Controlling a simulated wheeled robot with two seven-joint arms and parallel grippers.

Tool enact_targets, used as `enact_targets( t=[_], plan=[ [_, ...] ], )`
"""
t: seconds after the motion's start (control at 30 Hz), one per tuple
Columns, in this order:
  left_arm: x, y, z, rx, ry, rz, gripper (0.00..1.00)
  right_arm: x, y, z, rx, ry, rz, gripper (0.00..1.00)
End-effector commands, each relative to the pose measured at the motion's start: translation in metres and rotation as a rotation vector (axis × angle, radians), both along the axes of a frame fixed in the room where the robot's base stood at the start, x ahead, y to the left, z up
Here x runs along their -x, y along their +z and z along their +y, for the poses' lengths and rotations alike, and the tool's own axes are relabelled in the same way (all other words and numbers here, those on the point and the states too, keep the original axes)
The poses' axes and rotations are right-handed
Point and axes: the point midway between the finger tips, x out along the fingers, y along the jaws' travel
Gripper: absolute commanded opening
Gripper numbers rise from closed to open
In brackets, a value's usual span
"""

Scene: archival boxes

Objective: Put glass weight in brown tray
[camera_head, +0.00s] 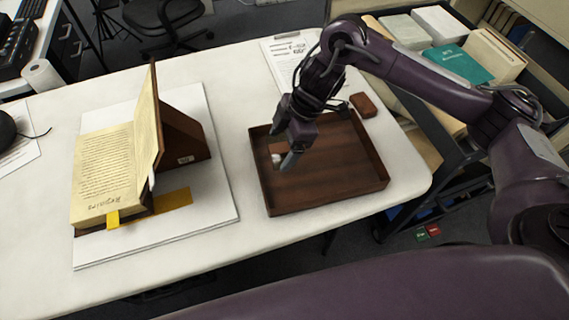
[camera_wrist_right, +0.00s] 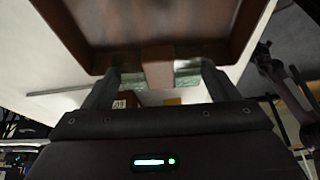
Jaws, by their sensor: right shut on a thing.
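The brown tray (camera_head: 325,205) lies on the white table, right of the open book. My right gripper (camera_head: 285,158) is over the left part of the tray and points down. It is shut on the glass weight (camera_head: 277,159), which is partly hidden by the finger. In the right wrist view, the weight (camera_wrist_right: 188,78) shows greenish glass with a brown band across its middle, between the two fingers (camera_wrist_right: 158,88). The tray (camera_wrist_right: 95,58) fills the top of that view. I cannot tell whether the weight touches the tray floor. My left gripper is not in view.
An open book (camera_head: 105,170) rests against a brown support on a white board (camera_head: 215,200) at left. A small brown block (camera_head: 363,105) and a clipboard (camera_head: 290,55) lie behind the tray. A cart with boxes and a teal folder (camera_head: 458,64) stands at right.

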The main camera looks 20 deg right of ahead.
Motion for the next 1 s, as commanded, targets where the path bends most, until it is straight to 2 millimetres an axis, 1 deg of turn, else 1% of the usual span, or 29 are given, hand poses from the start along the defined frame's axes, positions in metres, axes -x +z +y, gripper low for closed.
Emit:
enact_targets(
  t=[0.03,0.1,0.37,0.5,0.6,0.97,1.0],
  plan=[
    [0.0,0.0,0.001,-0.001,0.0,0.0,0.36,0.0,-0.01,-0.001,0.001,-0.002,0.003,0.52],
    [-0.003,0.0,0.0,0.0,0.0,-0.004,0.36,0.0,-0.021,-0.001,0.002,-0.002,0.001,0.52],
    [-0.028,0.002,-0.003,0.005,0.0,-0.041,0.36,0.0,-0.04,-0.001,0.0,-0.002,0.0,0.52],
    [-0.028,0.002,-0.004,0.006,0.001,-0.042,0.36,0.0,-0.062,-0.001,0.002,-0.003,0.003,0.52],
    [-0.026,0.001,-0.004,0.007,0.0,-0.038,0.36,0.0,-0.074,-0.001,0.001,-0.002,0.0,0.52],
    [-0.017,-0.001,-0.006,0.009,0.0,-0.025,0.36,-0.001,-0.078,0.0,0.0,-0.002,-0.001,0.52],
    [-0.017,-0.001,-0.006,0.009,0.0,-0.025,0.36,0.0,-0.078,-0.001,0.001,-0.002,-0.001,0.84]
  ],
)
